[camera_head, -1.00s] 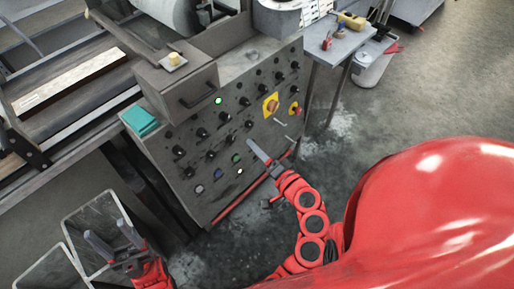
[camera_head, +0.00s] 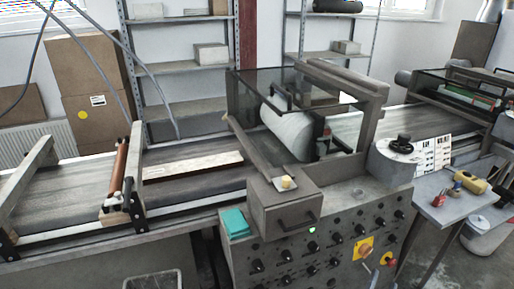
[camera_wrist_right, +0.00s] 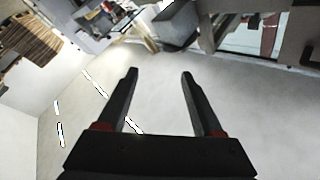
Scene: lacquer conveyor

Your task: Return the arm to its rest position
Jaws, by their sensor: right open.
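My right gripper (camera_wrist_right: 159,74) shows in the right wrist view. Its two dark fingers stand wide apart, with nothing between them. Beyond them is bare pale grey floor (camera_wrist_right: 155,105). I cannot make out either arm or gripper in the head view. The conveyor machine's control panel (camera_head: 335,262), with knobs, a green light and a yellow-plated switch (camera_head: 364,248), stands at the lower middle of the head view.
The conveyor (camera_head: 65,195) carries a long board (camera_head: 195,165). A teal block (camera_head: 235,222) sits on the machine's edge. A side table (camera_head: 450,207) with small tools stands right. Shelves (camera_head: 185,62) and cardboard boxes (camera_head: 90,85) are behind. Wooden pallets (camera_wrist_right: 30,45) show at the wrist view's upper left.

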